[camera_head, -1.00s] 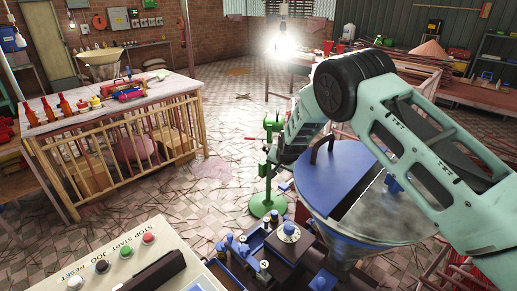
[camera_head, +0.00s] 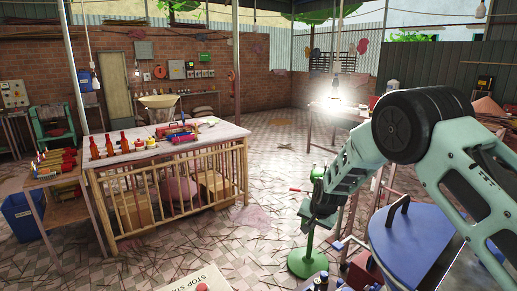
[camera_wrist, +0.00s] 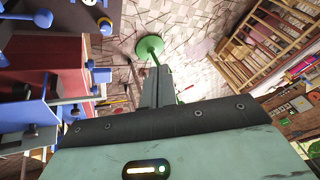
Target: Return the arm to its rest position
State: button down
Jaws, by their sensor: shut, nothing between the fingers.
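My arm comes in from the right in the head view, bent at a dark elbow joint, with its forearm slanting down and left. My gripper (camera_head: 313,226) is at the lower end of the forearm, beside the green stand (camera_head: 307,262). In the wrist view, my gripper (camera_wrist: 158,78) shows two grey fingers together, with nothing between them. The round base of the green stand (camera_wrist: 149,47) lies beyond the fingertips. I cannot tell whether the gripper touches the stand.
A blue-lidded hopper (camera_head: 415,250) stands under the arm at right. A wooden table (camera_head: 165,150) with red bottles stands at left, and a blue bin (camera_head: 25,217) is beside it. A control panel (camera_head: 188,282) is at the bottom edge. The tiled floor between is open, strewn with sticks.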

jog(key=s+a+r+n+g+y+b, duration=0.1)
jog(key=s+a+r+n+g+b, duration=0.3)
jog(key=s, duration=0.9)
jog(key=s+a+r+n+y+b, duration=0.1)
jog(key=s+a+r+n, duration=0.2)
jog(key=s+a+r, duration=0.7)
jog(key=s+d+f+n+h+b, duration=0.1)
jog(key=s+d+n, duration=0.2)
jog(key=s, duration=0.9)
jog(key=s+d+f+n+g+h+b, duration=0.1)
jog(key=s+d+f+n, duration=0.1)
jog(key=s+d, duration=0.6)
jog(key=s, duration=0.5)
jog(key=shift+n+b, duration=0.3)
jog(key=shift+n, duration=0.1)
jog(key=shift+f, duration=0.1)
